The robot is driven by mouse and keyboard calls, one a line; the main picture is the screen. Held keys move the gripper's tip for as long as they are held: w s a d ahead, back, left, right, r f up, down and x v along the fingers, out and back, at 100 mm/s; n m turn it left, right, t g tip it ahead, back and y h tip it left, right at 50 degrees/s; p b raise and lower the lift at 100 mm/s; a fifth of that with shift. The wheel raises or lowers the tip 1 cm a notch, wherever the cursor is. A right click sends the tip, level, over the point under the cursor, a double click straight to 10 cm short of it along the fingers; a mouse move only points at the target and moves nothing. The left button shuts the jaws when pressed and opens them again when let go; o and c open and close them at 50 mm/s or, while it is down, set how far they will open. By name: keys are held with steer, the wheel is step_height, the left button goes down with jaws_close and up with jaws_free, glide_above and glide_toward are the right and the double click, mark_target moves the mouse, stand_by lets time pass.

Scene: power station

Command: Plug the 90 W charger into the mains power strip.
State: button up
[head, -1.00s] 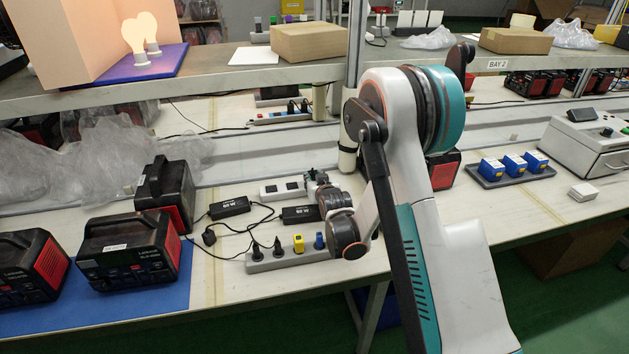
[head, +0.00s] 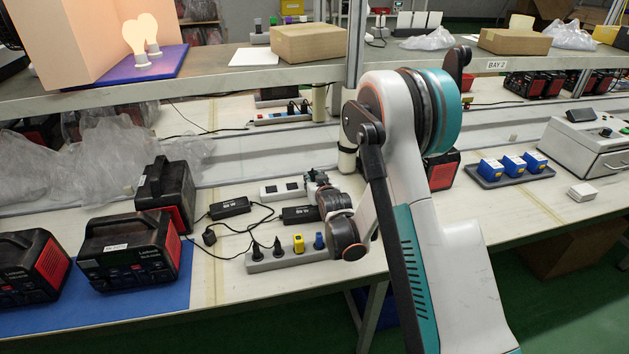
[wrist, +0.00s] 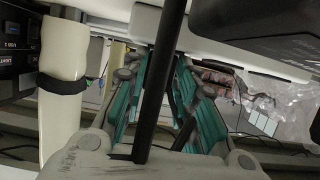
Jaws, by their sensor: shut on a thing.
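Two black charger bricks with white labels lie on the bench in the head view: a left one (head: 230,207) and a middle one (head: 299,214) beside my wrist. The labels are too small to read surely. A grey power strip (head: 318,254) at the front holds black, yellow and blue plugs. A white socket strip (head: 271,195) lies behind the bricks. My gripper (head: 316,178) is low over the bench at that strip's right end. In the wrist view its teal fingers (wrist: 160,95) are close together. The held thing is hidden; a dark bar crosses in front of the fingers.
A cream post (head: 347,160) stands close behind my gripper; it fills the left of the wrist view (wrist: 60,120). Black-and-red power units (head: 128,250) stand at left. A shelf hangs above.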

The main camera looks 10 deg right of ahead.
steer(key=shift+f, duration=0.15)
stand_by(3.0)
steer(key=shift+w+r+p, duration=0.2)
steer(key=shift+r+p, duration=0.5)
steer(key=shift+p, duration=0.2)
steer(key=s+r, duration=0.4)
steer(key=r, duration=0.5)
steer(key=s+r, duration=0.4)
steer(key=r, duration=0.6)
steer(key=shift+s+r, duration=0.2)
step_height(320, 180, up, 5)
steer(key=p, duration=0.4)
steer(key=shift+f, duration=0.1)
